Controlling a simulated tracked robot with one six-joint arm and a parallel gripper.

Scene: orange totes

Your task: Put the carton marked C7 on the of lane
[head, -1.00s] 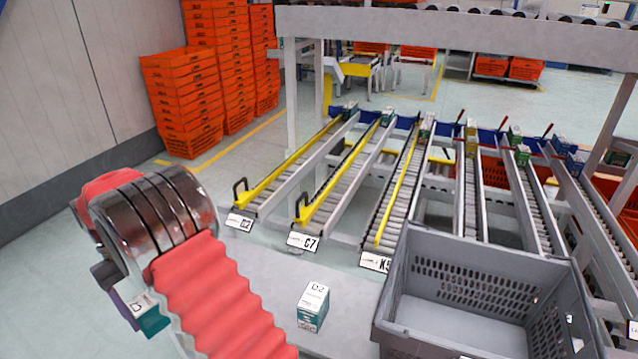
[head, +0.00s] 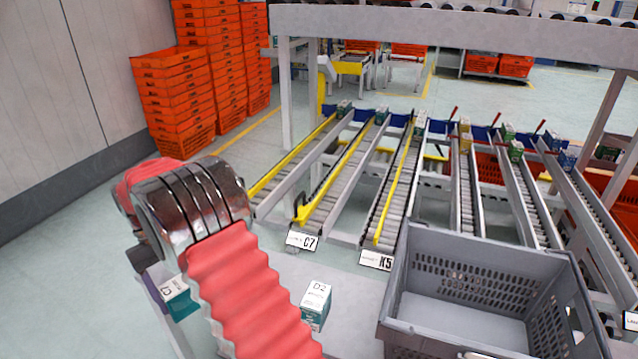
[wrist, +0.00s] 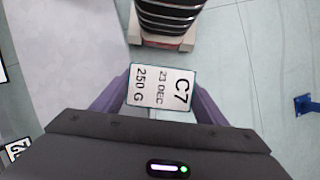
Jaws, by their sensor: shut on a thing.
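The carton marked C7 (wrist: 160,88) is held between the purple fingers of my gripper (wrist: 158,100) in the wrist view, its label facing the camera. In the head view the same carton (head: 178,298) shows as a white and teal box at the lower left, partly hidden by my red-sleeved arm. My gripper is shut on it. The lane with the C7 sign (head: 302,241) is a roller lane (head: 345,190) with a yellow rail, to the right of my arm. The carton is left of that lane's near end and apart from it.
A carton marked D2 (head: 315,304) stands on the grey surface right of my arm. A grey crate (head: 480,250) stands at the lower right. The K5 lane (head: 395,195) lies right of the C7 lane. Orange totes (head: 178,100) are stacked at the back left.

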